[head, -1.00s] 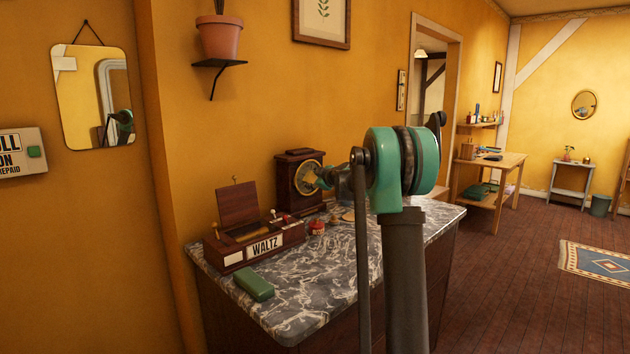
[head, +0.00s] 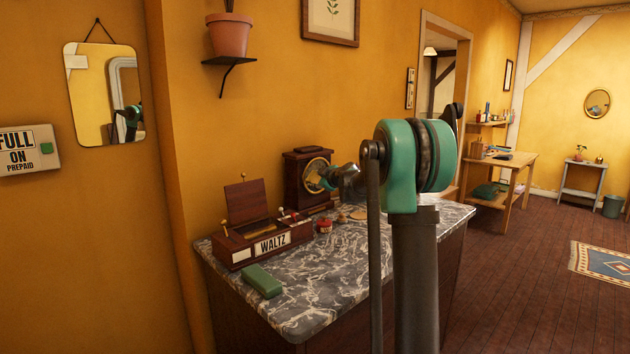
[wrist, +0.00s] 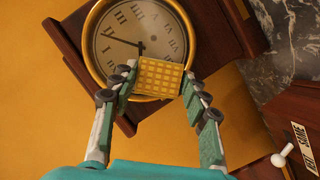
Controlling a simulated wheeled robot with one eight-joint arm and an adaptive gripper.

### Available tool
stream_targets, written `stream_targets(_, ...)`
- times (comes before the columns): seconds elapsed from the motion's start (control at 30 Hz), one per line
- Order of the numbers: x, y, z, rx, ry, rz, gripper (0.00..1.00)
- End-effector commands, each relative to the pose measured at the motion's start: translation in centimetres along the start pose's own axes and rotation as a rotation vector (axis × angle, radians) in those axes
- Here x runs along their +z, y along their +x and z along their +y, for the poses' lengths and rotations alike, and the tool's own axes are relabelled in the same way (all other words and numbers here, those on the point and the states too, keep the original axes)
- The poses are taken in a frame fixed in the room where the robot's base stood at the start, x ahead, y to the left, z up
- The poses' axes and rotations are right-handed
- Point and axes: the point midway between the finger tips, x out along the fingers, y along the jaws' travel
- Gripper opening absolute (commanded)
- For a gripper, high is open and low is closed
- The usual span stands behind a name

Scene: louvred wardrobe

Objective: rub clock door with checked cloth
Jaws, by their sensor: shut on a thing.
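The clock (head: 294,182) is a dark wooden case standing on the marble-topped counter. Its round clock door (wrist: 111,24) has a brass rim over a pale dial with Roman numerals and dark hands, tilted in the wrist view. My gripper (wrist: 158,76) is shut on the yellow checked cloth (wrist: 160,78), a small square pad between the fingertips. The cloth overlaps the lower part of the dial and rim in the wrist view; I cannot tell whether it touches. In the head view my arm partly hides the clock face and the cloth is not clear.
The box is close to the clock. A potted plant (head: 229,35) is on a shelf above.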

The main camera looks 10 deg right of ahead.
Motion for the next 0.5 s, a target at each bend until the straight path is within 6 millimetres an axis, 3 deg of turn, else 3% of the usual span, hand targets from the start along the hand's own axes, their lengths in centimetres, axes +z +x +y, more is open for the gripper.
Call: stream_targets(0.5, 1.8, -4.3, 0.1, 0.002, 0.001, -0.001, 0.22)
